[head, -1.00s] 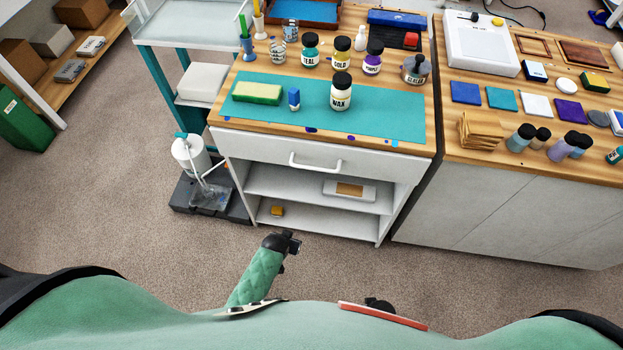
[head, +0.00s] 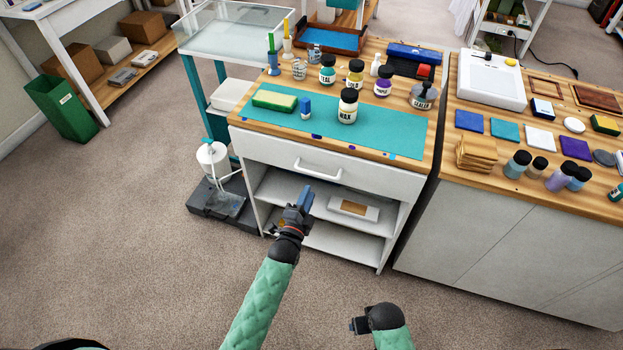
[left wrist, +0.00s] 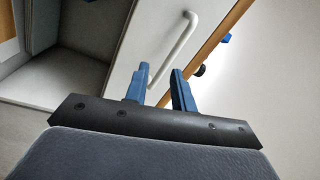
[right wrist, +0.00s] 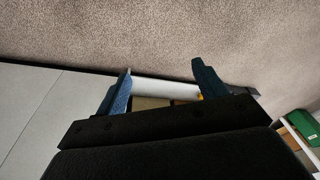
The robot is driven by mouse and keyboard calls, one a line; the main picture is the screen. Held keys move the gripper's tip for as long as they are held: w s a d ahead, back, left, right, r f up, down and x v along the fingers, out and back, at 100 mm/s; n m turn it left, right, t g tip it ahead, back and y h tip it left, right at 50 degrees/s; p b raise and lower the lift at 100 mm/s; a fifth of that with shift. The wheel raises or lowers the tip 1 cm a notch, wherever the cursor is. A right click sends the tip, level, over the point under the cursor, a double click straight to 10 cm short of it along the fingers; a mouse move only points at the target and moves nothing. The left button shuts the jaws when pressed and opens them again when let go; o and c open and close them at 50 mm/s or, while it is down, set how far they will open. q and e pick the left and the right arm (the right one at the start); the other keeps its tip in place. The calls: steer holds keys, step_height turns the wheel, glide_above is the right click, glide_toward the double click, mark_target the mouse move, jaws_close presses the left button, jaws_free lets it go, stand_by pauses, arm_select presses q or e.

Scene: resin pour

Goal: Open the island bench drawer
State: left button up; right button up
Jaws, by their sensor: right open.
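The island bench drawer (head: 345,172) is shut, a white front under the wooden top with a white bar handle (head: 318,172). The handle (left wrist: 174,48) also shows in the left wrist view, just beyond the fingers. My left gripper (head: 306,197) is in front of the bench, a little below the handle; in the left wrist view its blue fingers (left wrist: 160,90) are apart with nothing between them. My right gripper (head: 356,325) is low in front of the bench, away from the drawer; in the right wrist view its fingers (right wrist: 160,82) are apart and empty.
Bottles, a sponge (head: 275,100) and a teal mat (head: 250,112) are on the bench top. A cabinet bench (head: 520,250) stands close at right, a trolley (head: 235,45) at left. The carpet in front is clear.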

mark_target(315, 174)
arm_select(q)
steer(key=w+r+m, duration=0.1)
steer(key=w, duration=0.1)
steer(key=w+d+m+p, duration=0.1)
steer(key=w, duration=0.2)
steer(key=w+d+r+m+p, duration=0.1)
steer(key=w, duration=0.1)
steer(key=shift+w+d+r+t, duration=0.1)
steer(key=shift+w+r+t, duration=0.05)
steer(key=shift+r+t, duration=0.2)
arm_select(e)
steer(key=s+d+f, duration=0.1)
steer(key=s+f, duration=0.2)
steer(key=f, duration=0.6)
steer(key=shift+d+f+g, duration=0.25)
steer(key=shift+f+g, duration=0.05)
steer(key=shift+f, duration=0.1)
arm_select(q)
jaws_close()
